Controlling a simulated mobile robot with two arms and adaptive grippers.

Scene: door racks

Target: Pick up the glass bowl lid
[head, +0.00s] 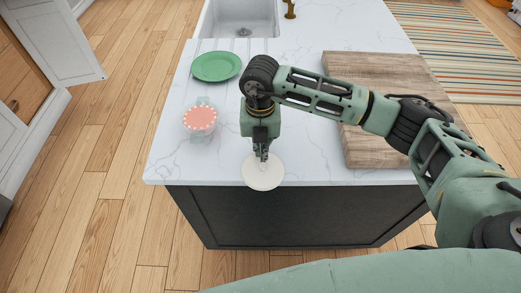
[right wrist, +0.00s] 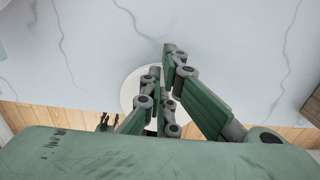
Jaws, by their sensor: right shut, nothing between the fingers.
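A round, pale white disc (head: 264,175) lies at the front edge of the white counter, partly under my right gripper. It looks like a lid, but I cannot tell its material. In the right wrist view the disc (right wrist: 130,88) is partly hidden behind the fingers. My right gripper (head: 262,156) points down over the disc's back part, shut and empty; its fingers also show in the right wrist view (right wrist: 162,62). I cannot tell whether the fingertips touch the disc. A round container with a pink dotted top (head: 200,118) stands to the left. My left gripper is not in view.
A green plate (head: 216,66) lies behind the pink-topped container. A large wooden board (head: 385,149) covers the counter's right part. A sink (head: 241,17) is at the back. The white counter (head: 310,165) is bare between disc and board, and its front edge is close to the disc.

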